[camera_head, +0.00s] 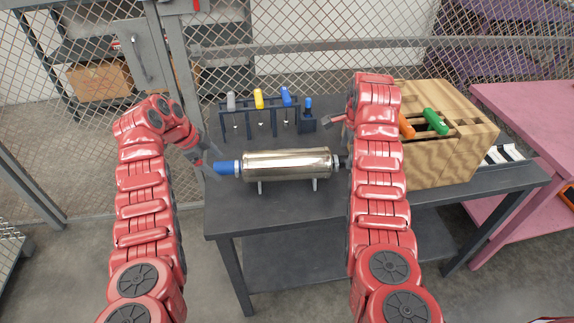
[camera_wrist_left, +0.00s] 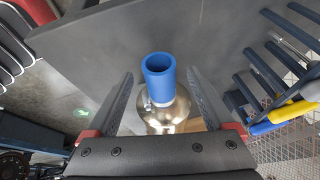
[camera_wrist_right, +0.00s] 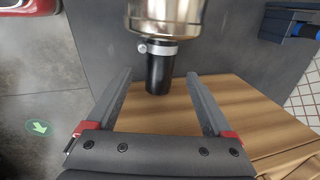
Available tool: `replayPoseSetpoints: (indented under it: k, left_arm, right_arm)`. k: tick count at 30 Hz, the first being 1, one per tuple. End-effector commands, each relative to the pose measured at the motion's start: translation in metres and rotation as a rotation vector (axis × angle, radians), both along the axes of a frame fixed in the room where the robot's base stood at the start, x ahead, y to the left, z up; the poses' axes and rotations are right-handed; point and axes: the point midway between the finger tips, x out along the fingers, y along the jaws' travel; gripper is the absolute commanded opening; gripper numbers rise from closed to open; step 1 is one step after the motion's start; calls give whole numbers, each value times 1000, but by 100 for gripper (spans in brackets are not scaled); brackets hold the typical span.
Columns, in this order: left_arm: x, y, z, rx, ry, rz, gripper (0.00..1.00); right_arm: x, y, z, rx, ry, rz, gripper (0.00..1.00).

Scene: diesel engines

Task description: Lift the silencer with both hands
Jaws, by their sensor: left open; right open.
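The silencer (camera_head: 288,164) is a shiny metal cylinder lying level on small stands on the dark table. It has a blue pipe end (camera_head: 224,168) at the left and a black pipe end at the right, partly hidden by my right arm in the head view. My left gripper (camera_head: 209,161) is open at the blue end; in the left wrist view the blue end (camera_wrist_left: 159,78) lies between the fingers (camera_wrist_left: 160,95), with gaps at both sides. My right gripper (camera_wrist_right: 160,88) is open; its fingers stand on either side of the black end (camera_wrist_right: 158,70), apart from it.
A rack (camera_head: 259,107) with grey, yellow and blue-handled tools stands behind the silencer. A wooden box (camera_head: 450,150) with orange and green-handled tools stands at the right. The table (camera_head: 290,205) is clear in front. A pink table (camera_head: 525,115) and a mesh fence (camera_head: 300,65) lie beyond.

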Motion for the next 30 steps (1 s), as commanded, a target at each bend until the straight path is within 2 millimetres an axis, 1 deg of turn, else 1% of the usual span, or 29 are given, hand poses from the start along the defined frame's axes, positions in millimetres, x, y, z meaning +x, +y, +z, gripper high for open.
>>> replayPoseSetpoints:
  k: [1,5,9,16,25,26,30]
  left_arm:
    - [0,-4,-10,-1,8,-1,86]
    - [4,-14,-32,-2,7,-2,86]
    - [9,-18,-43,-4,3,2,86]
    - [11,-22,-54,0,0,0,86]
    - [11,-23,-55,1,1,0,86]
    - [11,-23,-55,1,1,0,85]
    - [11,-23,-55,1,1,0,60]
  right_arm:
    - [0,0,-11,1,7,-1,86]
    - [5,1,-35,1,4,0,86]
    - [9,0,-48,1,3,0,86]
    - [12,0,-59,-1,-1,-1,86]
    - [12,0,-60,-1,-1,0,86]
    - [12,0,-60,-1,-1,0,84]
    - [12,0,-60,-1,-1,0,59]
